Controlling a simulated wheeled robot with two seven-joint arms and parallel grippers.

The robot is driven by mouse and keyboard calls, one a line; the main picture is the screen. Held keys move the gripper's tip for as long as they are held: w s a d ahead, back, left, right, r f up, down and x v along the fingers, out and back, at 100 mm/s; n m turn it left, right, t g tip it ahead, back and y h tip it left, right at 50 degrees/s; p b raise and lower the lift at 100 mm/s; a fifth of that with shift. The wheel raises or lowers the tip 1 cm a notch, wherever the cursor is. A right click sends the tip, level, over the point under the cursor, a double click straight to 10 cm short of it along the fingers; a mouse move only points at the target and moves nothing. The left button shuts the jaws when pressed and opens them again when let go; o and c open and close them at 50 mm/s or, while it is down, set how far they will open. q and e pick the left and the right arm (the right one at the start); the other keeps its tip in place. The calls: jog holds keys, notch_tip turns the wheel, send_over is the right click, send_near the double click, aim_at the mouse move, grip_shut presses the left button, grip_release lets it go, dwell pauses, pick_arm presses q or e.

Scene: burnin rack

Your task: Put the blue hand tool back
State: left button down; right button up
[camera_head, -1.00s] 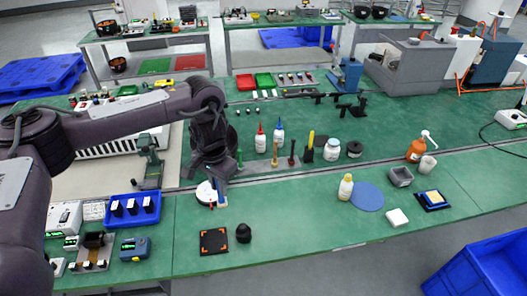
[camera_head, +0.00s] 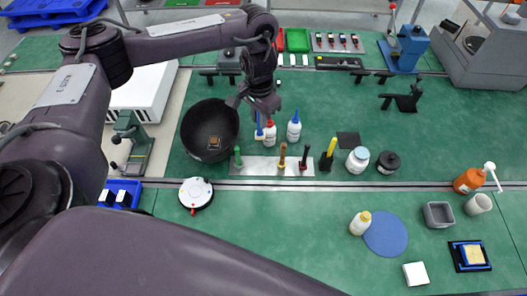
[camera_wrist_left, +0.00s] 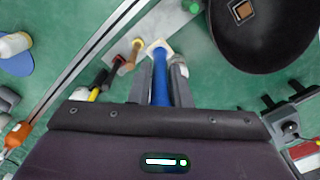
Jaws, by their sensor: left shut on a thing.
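My left gripper (camera_head: 262,108) is shut on the blue hand tool (camera_head: 258,130), beside the black bowl and behind the tool rack. In the left wrist view, the blue handle (camera_wrist_left: 160,82) stands between the two fingers (camera_wrist_left: 164,76), and a pale square (camera_wrist_left: 160,47) shows at its far end. The metal tool rack (camera_head: 262,167) holds a green (camera_head: 238,157), an orange-brown (camera_head: 282,157) and a dark red tool (camera_head: 305,158). The rack also shows in the left wrist view (camera_wrist_left: 122,48). I cannot tell whether the blue tool touches anything below. My right gripper is not in view.
The black bowl (camera_head: 190,140) stands left of the gripper. A red-capped bottle (camera_head: 270,133) and a blue-capped bottle (camera_head: 294,130) stand close to its right. A yellow-handled tool (camera_head: 330,149) stands right of the rack.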

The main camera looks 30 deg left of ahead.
aim_at(259, 131)
pick_arm(q)
notch_tip(259, 131, down, 16)
jog(key=b, duration=0.6)
jog(key=shift+s+f, duration=0.1)
jog(key=shift+f, duration=0.15)
jog(key=shift+f+b, duration=0.35)
jog(key=shift+f, duration=0.1)
jog(key=c, duration=1.3)
grip_release()
jog(key=shift+c, duration=0.2)
notch_tip(259, 131, up, 12)
jog(key=p, duration=0.5)
jog(key=shift+f, duration=0.2)
jog(key=shift+r, duration=0.35)
